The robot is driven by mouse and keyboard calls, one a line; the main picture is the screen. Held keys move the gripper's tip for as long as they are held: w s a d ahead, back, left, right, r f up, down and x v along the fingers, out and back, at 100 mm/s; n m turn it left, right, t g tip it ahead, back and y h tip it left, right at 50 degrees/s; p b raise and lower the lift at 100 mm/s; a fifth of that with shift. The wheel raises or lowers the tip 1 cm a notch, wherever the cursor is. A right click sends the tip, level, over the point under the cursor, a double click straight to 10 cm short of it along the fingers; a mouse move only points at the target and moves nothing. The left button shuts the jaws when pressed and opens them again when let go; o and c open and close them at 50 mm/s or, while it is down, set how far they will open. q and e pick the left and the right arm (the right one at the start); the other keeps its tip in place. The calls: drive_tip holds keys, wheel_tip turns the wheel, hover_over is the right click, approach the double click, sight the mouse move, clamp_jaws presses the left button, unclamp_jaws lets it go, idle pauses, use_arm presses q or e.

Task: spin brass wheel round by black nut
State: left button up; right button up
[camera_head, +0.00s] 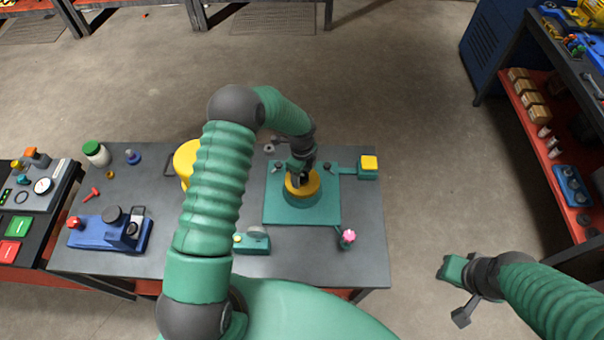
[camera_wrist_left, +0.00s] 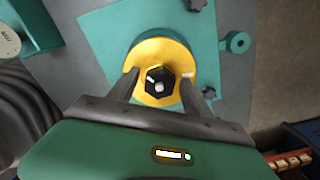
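The brass wheel (camera_head: 313,187) is a yellow disc on a round green base, on a square green plate (camera_head: 275,211) in the middle right of the table. In the left wrist view the wheel (camera_wrist_left: 150,51) has a black hexagonal nut (camera_wrist_left: 159,80) at its centre and a pale mark on its rim. My left gripper (camera_head: 301,178) is over the wheel, pointing down. Its fingers (camera_wrist_left: 159,78) stand apart on either side of the nut, with gaps to it.
A yellow-topped green box (camera_head: 368,167) and a pink knob (camera_head: 348,237) stand beside the plate. A small green device (camera_head: 252,242), a yellow round thing (camera_head: 185,160) and a blue fixture (camera_head: 110,232) are to the left. Shelving (camera_head: 560,130) stands at the right; floor between is clear.

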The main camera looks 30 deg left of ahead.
use_arm(q)
drive_tip(key=c, duration=1)
drive_tip(key=m+p, duration=0.1)
drive_tip(key=m, duration=0.4)
drive_tip(key=shift+r, duration=0.1)
drive_tip(key=m, duration=0.7)
drive_tip(key=shift+d+m+p, duration=0.1)
drive_tip(key=shift+m+p, duration=0.3)
drive_tip(key=shift+w+m, duration=0.1)
drive_tip(key=shift+m, duration=1)
drive_tip(key=o, duration=1.4)
